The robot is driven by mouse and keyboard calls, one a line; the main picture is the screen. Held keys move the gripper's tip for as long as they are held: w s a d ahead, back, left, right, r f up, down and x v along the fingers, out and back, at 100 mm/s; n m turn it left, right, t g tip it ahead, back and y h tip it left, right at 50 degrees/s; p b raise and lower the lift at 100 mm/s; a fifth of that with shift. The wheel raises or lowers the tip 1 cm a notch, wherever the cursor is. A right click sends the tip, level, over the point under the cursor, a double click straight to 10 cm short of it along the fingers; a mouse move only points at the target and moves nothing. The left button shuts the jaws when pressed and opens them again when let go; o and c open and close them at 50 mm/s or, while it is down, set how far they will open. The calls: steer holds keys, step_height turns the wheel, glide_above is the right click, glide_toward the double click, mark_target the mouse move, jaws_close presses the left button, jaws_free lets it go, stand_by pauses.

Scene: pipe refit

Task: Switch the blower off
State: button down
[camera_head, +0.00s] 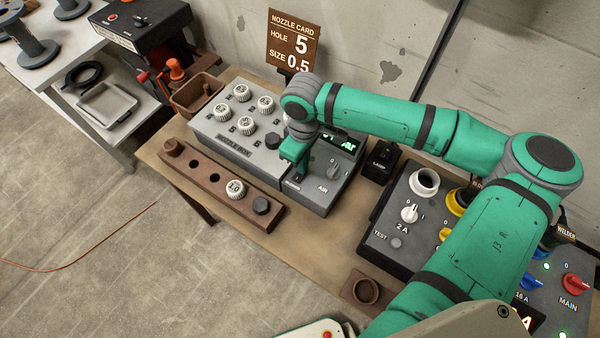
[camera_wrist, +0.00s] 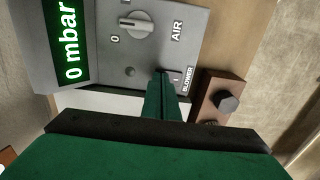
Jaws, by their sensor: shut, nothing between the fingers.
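The grey air unit (camera_head: 322,192) stands on the wooden bench beside the nozzle box. My gripper (camera_head: 297,170) is over the unit's front left corner. In the wrist view the shut, empty fingers (camera_wrist: 163,82) are at the spot next to the BLOWER label. They largely hide the blower switch, so its position and any contact cannot be told.
The nozzle box (camera_head: 215,132) with several white nozzles is left of the unit. A brown nozzle rack (camera_head: 205,176) lies in front. A nozzle card (camera_head: 293,42) stands behind. A dark control panel (camera_head: 390,235) with knobs is to the right.

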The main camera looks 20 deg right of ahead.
step_height(320, 180, up, 7)
stand_by(1.1)
steer(key=shift+w+f, duration=0.1)
stand_by(0.5)
